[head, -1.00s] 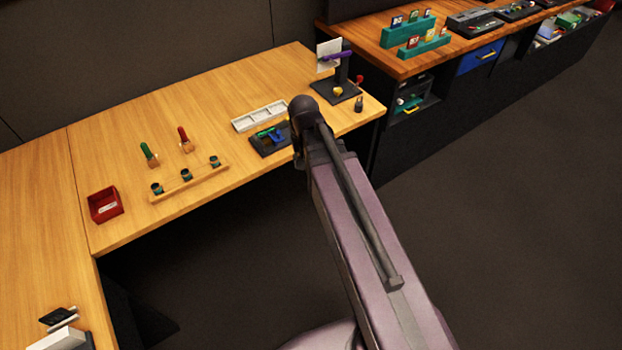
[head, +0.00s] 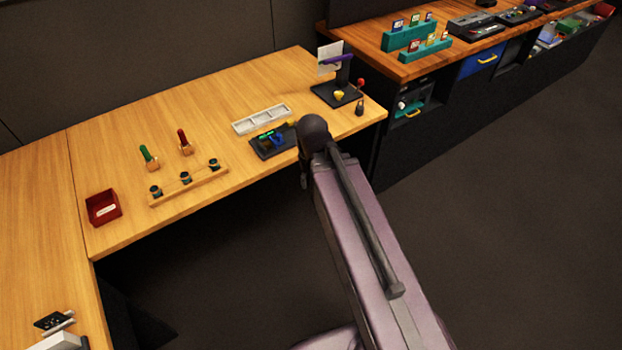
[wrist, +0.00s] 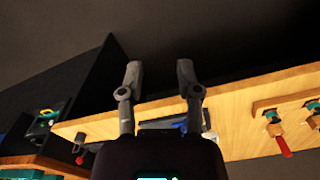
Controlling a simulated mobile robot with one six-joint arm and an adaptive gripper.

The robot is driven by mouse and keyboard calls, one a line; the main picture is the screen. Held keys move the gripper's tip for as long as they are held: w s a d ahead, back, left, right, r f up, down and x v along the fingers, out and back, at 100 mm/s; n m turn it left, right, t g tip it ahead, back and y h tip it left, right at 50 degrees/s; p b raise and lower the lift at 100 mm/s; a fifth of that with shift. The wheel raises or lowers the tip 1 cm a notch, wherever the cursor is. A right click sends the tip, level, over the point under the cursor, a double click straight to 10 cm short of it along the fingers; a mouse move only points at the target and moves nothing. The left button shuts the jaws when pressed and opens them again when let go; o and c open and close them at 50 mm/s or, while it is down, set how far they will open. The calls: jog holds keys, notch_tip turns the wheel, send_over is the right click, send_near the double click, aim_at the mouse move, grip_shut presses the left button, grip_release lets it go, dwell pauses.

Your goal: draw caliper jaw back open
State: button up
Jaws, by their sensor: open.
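A dark base with a green part and a blue part, which looks like the caliper (head: 272,141), lies near the front edge of the wooden table (head: 215,115). Its jaw is too small to make out. In the wrist view, my gripper (wrist: 159,70) is open and empty, its two fingers apart over the dark area beyond the table edge. A grey and blue piece of the caliper (wrist: 178,125) shows between and behind the fingers, partly hidden by my gripper's body. In the head view my arm hides the gripper.
A white compartment tray (head: 262,120) sits just behind the caliper. A black stand (head: 338,92) is to its right and a wooden rack (head: 188,186) to its left. A red box (head: 103,207) stands farther left. The floor in front is clear.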

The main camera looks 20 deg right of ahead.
jog(key=shift+w, duration=0.1)
notch_tip(320, 180, up, 8)
jog(key=n+p, duration=0.8)
jog(key=n, duration=0.9)
send_over(279, 135)
jog(key=shift+w, duration=0.15)
jog(key=shift+f, duration=0.25)
notch_tip(279, 135, down, 13)
jog(key=b, duration=1.4)
jog(key=shift+f, duration=0.2)
